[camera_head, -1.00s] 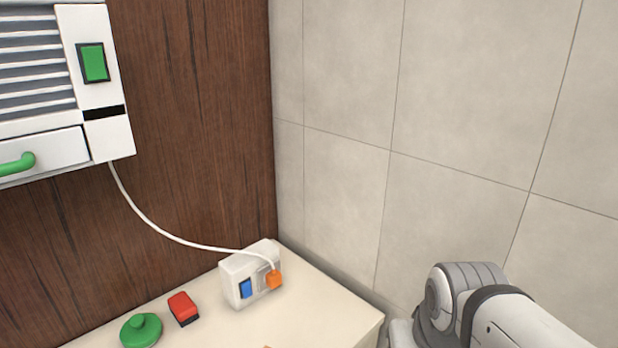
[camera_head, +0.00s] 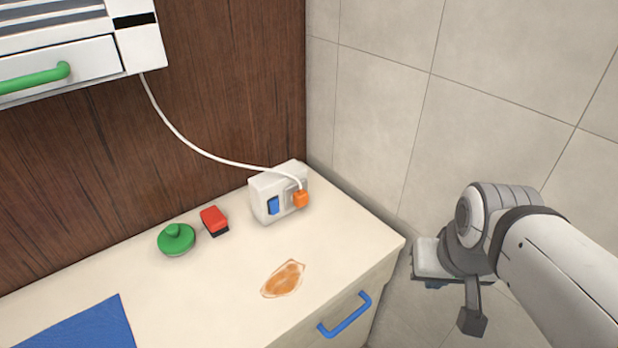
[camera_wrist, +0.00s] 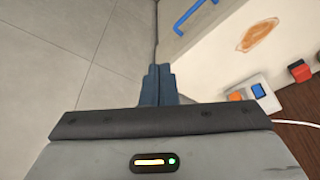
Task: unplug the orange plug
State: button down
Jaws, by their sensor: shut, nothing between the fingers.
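The orange plug (camera_head: 301,199) sits in the front face of a white socket box (camera_head: 266,205) at the back right of the counter. A white cord (camera_head: 196,149) runs from it up to the white appliance on the wall. A blue switch (camera_head: 273,205) is beside the plug. In the wrist view the plug (camera_wrist: 237,96) shows at the right, on the socket box (camera_wrist: 262,97). My gripper (camera_wrist: 159,72) is shut and empty, its fingers together over the floor beyond the counter's end, apart from the plug. In the head view my arm is at the right.
A brown stain (camera_head: 283,278) lies on the counter (camera_head: 218,290) in front of the socket. A green knobbed lid-like object (camera_head: 176,240), a red block (camera_head: 214,220) and a blue mat (camera_head: 82,328) are further left. A blue drawer handle (camera_head: 344,314) juts from the front. A tiled wall stands right.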

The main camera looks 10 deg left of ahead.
jog(key=c, duration=2.1)
grip_release()
